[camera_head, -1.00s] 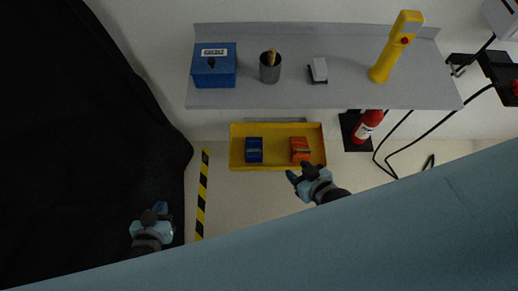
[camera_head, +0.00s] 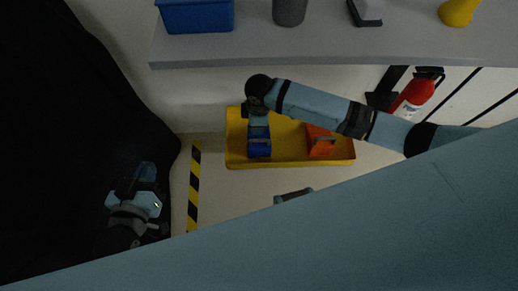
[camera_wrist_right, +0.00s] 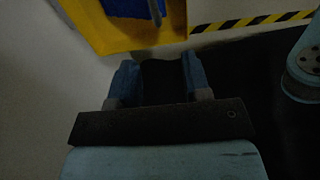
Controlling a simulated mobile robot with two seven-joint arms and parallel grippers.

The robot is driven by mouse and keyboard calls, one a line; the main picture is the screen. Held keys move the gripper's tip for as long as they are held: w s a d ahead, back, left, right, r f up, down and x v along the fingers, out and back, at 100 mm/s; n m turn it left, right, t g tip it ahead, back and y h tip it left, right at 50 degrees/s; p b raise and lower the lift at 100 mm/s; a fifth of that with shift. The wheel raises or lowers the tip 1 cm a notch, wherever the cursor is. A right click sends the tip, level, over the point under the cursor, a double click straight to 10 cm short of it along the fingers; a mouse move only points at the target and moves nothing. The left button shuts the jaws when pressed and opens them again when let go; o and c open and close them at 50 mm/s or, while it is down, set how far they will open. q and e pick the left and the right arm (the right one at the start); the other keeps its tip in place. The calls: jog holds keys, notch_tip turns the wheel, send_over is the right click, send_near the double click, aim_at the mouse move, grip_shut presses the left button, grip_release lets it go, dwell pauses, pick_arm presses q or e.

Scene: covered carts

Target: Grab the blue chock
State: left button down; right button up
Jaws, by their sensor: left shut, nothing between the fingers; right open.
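The blue chock (camera_head: 259,148) sits in the left part of the yellow tray (camera_head: 342,155), left of an orange chock (camera_head: 320,150). The end of my right arm is over the tray by the blue chock and covers part of it. In the wrist view my right gripper (camera_wrist_right: 158,72) is open, with nothing between its fingers. The chock (camera_wrist_right: 128,7) shows there at the top edge, partly cut off, beyond the fingers. My left gripper (camera_head: 146,172) is shut and empty at the left, over black cover cloth.
A grey shelf (camera_head: 330,48) runs along the top, with a blue box (camera_head: 195,15) and a grey cup (camera_head: 289,10). A red fire extinguisher (camera_head: 413,97) stands right of the tray. Striped tape (camera_head: 194,185) lies on the floor beside the black cover (camera_head: 75,130).

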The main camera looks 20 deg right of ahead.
jog(key=b, duration=0.3)
send_over(260, 140)
notch_tip(260, 140, down, 8)
jog(key=shift+a, duration=0.15)
jog(key=shift+f, duration=0.7)
notch_tip(260, 140, down, 3)
jog(key=b, duration=0.2)
jog(key=shift+w+f+b, duration=0.1)
jog(key=shift+f+b, duration=0.05)
jog(key=shift+b, duration=0.2)
jog(key=shift+f, duration=0.8)
pick_arm(q)
jog(key=d+r+t+h, duration=0.3)
jog(key=r, duration=0.4)
jog(key=shift+w+d+r+t+h, duration=0.2)
jog(key=shift+w+d+t+h, duration=0.15)
jog(key=shift+t+h, duration=0.05)
pick_arm(e)
jog(key=shift+r, duration=0.1)
grip_shut()
